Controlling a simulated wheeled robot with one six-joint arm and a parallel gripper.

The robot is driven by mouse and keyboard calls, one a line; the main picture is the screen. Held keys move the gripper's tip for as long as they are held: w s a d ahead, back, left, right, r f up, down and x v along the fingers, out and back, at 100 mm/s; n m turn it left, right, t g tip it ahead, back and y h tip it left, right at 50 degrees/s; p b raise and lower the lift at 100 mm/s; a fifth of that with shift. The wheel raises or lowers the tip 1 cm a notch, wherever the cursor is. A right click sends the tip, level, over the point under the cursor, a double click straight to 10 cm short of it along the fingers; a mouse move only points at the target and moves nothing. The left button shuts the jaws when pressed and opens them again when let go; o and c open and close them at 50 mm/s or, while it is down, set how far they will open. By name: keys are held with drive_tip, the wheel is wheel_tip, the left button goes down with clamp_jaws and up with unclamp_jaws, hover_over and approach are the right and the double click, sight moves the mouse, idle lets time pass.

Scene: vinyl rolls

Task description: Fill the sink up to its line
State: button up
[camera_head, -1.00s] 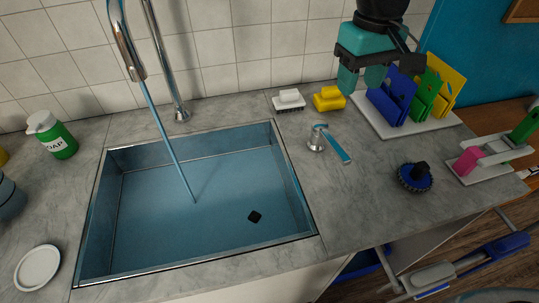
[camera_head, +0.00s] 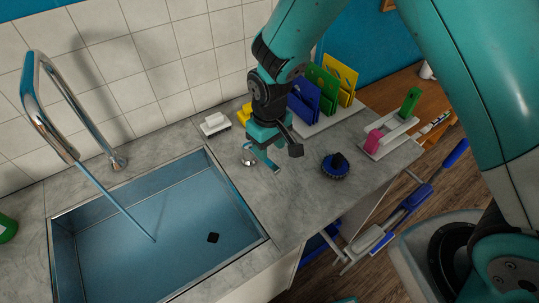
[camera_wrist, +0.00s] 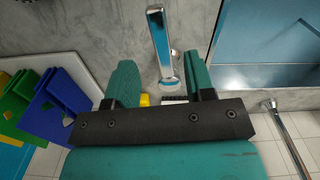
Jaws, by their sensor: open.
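The sink (camera_head: 262,240) is set in the grey counter, with blue inside; a fill line and the exact water level cannot be made out. A stream (camera_head: 118,205) runs from the chrome faucet (camera_head: 38,110) into it. The tap lever (camera_head: 268,161), with a chrome base and blue handle, stands right of the sink. My gripper (camera_head: 265,147) is at the lever, partly hiding it. In the wrist view my gripper (camera_wrist: 163,72) is open, with the lever (camera_wrist: 158,42) between its fingers; contact cannot be told.
A white brush (camera_head: 215,124) and yellow sponge (camera_head: 244,113) lie by the wall. Colored boards (camera_head: 303,102) stand in a rack behind my gripper. A blue round brush (camera_head: 335,166) and a white holder (camera_head: 388,138) are to the right. The counter's front is clear.

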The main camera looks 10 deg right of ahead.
sight(269, 163)
drive_tip(key=shift+f+p, duration=0.55)
drive_tip(key=shift+f, duration=2.25)
drive_tip(key=shift+a, duration=0.1)
clamp_jaws()
